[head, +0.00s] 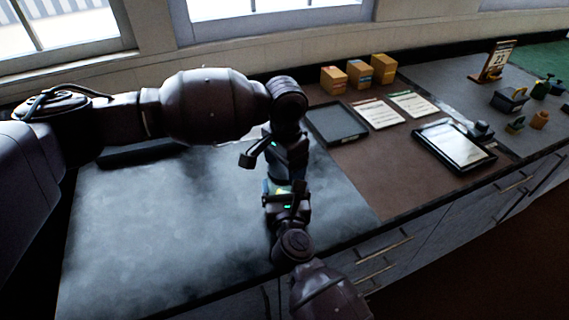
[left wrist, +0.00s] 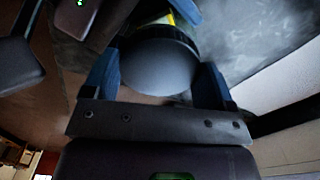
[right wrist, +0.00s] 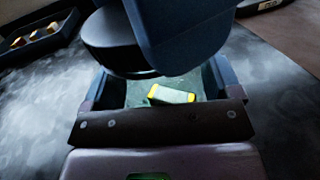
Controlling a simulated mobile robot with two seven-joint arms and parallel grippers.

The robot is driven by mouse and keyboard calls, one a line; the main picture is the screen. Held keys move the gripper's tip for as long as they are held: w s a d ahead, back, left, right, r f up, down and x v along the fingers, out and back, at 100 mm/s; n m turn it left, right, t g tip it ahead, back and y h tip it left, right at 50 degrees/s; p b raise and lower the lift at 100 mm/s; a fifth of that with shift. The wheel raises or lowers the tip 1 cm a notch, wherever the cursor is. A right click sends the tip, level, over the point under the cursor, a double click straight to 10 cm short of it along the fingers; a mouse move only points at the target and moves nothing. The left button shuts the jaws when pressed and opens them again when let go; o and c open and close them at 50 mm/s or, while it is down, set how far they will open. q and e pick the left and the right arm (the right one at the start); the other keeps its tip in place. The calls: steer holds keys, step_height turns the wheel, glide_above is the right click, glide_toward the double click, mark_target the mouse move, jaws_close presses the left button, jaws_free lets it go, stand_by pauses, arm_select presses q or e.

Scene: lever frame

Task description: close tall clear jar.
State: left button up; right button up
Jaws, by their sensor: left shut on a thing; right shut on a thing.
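My left gripper (head: 273,176) points down and is shut on a round dark grey lid (left wrist: 157,68), which sits between its blue fingers in the left wrist view. My right gripper (head: 287,194) comes up from below and is shut on the clear jar (right wrist: 135,92). A yellow and white block (right wrist: 172,95) shows inside the jar. In the right wrist view the lid (right wrist: 125,42) is just above the jar, partly behind a blue finger of my left gripper. Whether the lid touches the jar's rim cannot be told. In the head view the grippers hide most of both.
On the brown section are a dark tray (head: 337,124), papers (head: 379,113), a tablet (head: 455,145) and several yellow boxes (head: 358,72). A calendar (head: 494,62) stands farther right.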

arm_select(q)
steer(key=m, duration=0.9)
steer(key=o, duration=0.9)
steer(key=shift+o, duration=0.2)
steer(key=shift+r, duration=0.1)
steer(key=shift+r, duration=2.15)
